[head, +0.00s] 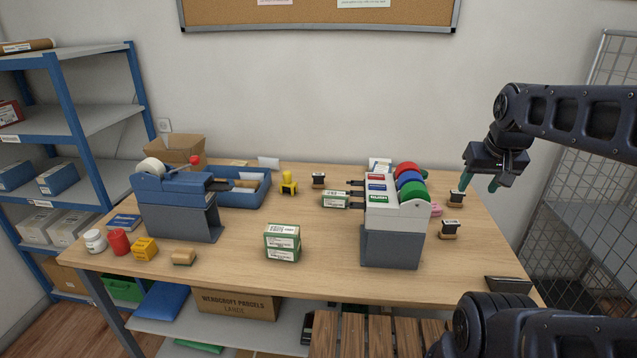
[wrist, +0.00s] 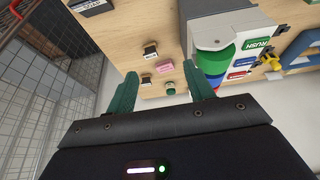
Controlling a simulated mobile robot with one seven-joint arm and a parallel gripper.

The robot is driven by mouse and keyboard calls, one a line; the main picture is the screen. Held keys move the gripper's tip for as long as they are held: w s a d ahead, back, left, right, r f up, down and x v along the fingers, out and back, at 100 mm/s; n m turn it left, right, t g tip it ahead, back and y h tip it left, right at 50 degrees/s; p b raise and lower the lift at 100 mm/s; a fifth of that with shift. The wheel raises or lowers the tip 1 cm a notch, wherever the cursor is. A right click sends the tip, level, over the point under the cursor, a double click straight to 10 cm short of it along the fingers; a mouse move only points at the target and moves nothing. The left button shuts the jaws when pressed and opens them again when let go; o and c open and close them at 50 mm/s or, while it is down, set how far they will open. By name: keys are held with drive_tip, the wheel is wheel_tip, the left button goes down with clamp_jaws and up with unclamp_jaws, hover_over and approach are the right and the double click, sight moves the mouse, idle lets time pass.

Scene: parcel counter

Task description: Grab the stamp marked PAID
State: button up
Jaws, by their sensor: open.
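Several small stamps with dark tops and wooden bases stand on the table; their lettering is too small to read, so I cannot tell which is marked PAID. One stamp (head: 457,197) stands right of the rack, below and left of my gripper (head: 480,183). In the wrist view, a stamp (wrist: 170,88) and a stamp (wrist: 150,52) show between my open, empty green fingers (wrist: 160,72). My gripper hangs above the table's right side, apart from the stamps.
The grey rack (head: 391,247) with coloured labels and tape rolls stands just left of the stamps. A pink item (head: 436,209) lies between them; it also shows in the wrist view (wrist: 165,67). A dark box (head: 508,285) lies at the front right edge. A wire cage (head: 590,150) stands at right.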

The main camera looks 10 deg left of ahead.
drive_tip(key=w+a+r+n+g, duration=0.1)
drive_tip(key=w+a+r+n, duration=0.2)
drive_tip(key=w, duration=0.5)
drive_tip(key=w+a+r+n, duration=0.2)
drive_tip(key=w+a, duration=0.1)
drive_tip(key=w, duration=0.4)
drive_tip(key=n+g, duration=0.4)
drive_tip(key=n, duration=1)
hover_over(319, 184)
drive_tip(key=f, duration=1.6)
drive_tip(key=w+f, duration=0.1)
drive_tip(key=f, duration=0.7)
drive_tip(key=shift+d+f, duration=0.2)
drive_tip(key=shift+f, duration=0.15)
drive_tip(key=shift+a+f, duration=0.3)
drive_tip(key=shift+f, duration=0.15)
wheel_tip(319, 184, down, 11)
drive_tip(key=shift+r, duration=0.2)
drive_tip(key=shift+c, duration=0.4)
drive_tip(key=c, duration=1)
